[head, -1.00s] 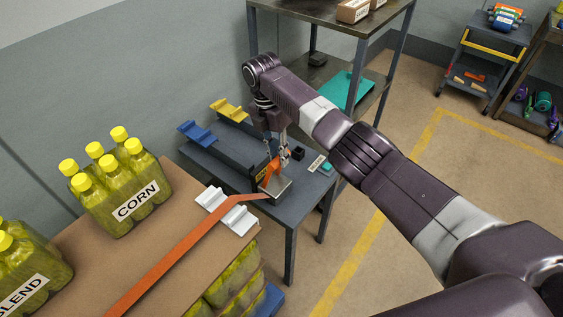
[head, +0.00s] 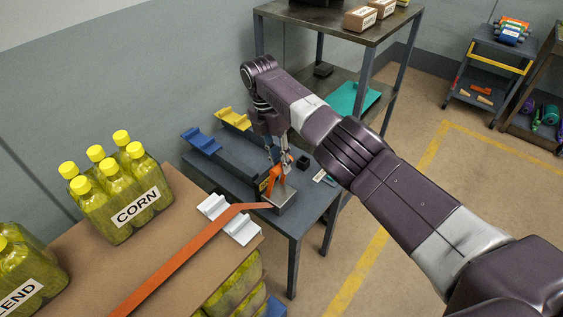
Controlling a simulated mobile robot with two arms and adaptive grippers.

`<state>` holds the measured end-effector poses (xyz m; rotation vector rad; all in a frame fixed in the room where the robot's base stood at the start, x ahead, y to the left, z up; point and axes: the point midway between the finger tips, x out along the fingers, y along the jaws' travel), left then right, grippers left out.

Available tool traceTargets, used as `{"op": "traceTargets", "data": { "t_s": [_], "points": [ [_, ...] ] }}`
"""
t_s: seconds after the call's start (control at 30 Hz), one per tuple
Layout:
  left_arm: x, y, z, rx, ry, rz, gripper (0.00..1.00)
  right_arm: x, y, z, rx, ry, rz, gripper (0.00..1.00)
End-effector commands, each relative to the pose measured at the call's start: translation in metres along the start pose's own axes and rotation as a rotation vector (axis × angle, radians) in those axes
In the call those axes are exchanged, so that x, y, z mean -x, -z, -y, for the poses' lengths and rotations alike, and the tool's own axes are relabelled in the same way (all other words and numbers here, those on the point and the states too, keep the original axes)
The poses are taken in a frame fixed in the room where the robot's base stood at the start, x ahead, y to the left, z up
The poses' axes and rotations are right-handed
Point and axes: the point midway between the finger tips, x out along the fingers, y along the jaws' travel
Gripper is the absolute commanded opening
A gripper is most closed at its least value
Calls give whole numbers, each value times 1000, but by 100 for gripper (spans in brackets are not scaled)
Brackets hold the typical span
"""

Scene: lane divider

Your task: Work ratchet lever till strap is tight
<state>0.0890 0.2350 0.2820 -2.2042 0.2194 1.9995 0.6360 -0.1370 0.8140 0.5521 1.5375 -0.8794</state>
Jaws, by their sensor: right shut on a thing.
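An orange strap (head: 190,250) runs over a cardboard-topped load and across a white edge protector (head: 229,219) to a ratchet (head: 284,199) on a blue-grey table (head: 305,217). The ratchet has a grey metal body and an orange lever (head: 275,180) that stands up from it. My right gripper (head: 279,163) points down and is shut on the lever's upper part. The fingers partly hide the lever. The strap looks straight between the protector and the ratchet. My left gripper is not in view.
Yellow-capped bottles in a pack marked CORN (head: 123,193) stand on the load. Blue (head: 201,140) and yellow (head: 233,118) brackets lie at the table's back. A tall shelf (head: 335,22) stands behind my right arm. Open floor (head: 425,185) lies to the right.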

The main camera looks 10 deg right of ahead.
Motion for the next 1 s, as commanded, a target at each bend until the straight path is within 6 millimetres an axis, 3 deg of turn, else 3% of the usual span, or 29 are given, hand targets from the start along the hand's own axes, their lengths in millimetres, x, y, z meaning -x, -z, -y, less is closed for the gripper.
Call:
{"op": "traceTargets", "data": {
  "t_s": [0.03, 0.2, 0.53, 1.0],
  "points": [
    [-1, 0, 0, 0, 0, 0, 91, -8, 6, -3, 7, -3, -13, 19],
    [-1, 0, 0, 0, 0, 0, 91, -7, 4, -2, 5, -3, -9, 35],
    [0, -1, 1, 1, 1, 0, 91, 1, 2, -1, 3, -3, -5, 35],
    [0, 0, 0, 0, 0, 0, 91, 79, 3, 15, 4, -4, -6, 35]
  ]
}}
